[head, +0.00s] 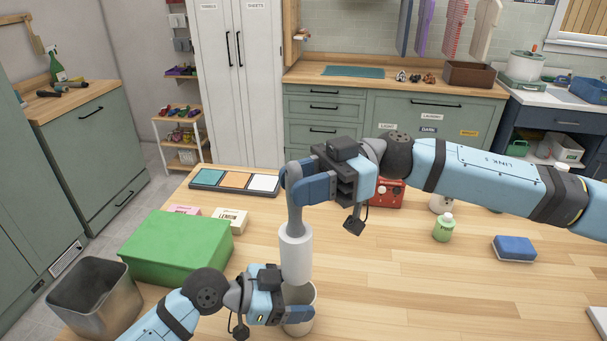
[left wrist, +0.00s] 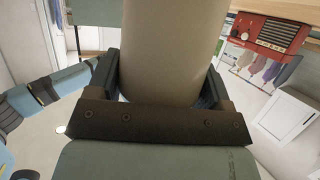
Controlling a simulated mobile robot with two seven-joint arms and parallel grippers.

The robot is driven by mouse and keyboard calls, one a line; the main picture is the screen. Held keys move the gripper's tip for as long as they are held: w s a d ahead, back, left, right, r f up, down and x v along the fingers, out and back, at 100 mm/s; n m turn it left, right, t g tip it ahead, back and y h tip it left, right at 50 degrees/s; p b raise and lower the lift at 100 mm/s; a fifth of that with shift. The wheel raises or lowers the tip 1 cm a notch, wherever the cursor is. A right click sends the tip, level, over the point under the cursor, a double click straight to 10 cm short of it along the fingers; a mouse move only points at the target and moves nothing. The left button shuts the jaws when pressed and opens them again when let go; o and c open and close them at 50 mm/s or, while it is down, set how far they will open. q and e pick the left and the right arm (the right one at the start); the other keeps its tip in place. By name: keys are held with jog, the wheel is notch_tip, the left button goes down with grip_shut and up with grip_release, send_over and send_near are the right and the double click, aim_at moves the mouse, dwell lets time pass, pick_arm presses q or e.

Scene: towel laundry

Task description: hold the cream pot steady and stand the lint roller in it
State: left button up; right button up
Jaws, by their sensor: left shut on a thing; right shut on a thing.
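The cream pot (head: 301,330) stands upright at the table's front, partly hidden by my left gripper (head: 294,315), which is shut on it. In the left wrist view the pot (left wrist: 170,50) fills the space between the fingers. The lint roller (head: 296,252) hangs upright, white roll down and grey handle up. My right gripper (head: 300,188) is shut on its handle. The roll's lower end is at the pot's mouth, lined up with it; I cannot tell whether it is just above or slightly inside the rim.
A green box (head: 176,248) and a metal bin (head: 95,298) are at the left. A tray of coloured panels (head: 234,182) lies behind. A red radio (head: 388,193), a green bottle (head: 443,228) and a blue sponge (head: 514,248) are to the right. The wood table right of the pot is clear.

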jog(key=shift+f, duration=5.8)
jog(key=o, duration=1.1)
jog(key=shift+d, duration=0.1)
jog(key=v, duration=1.2)
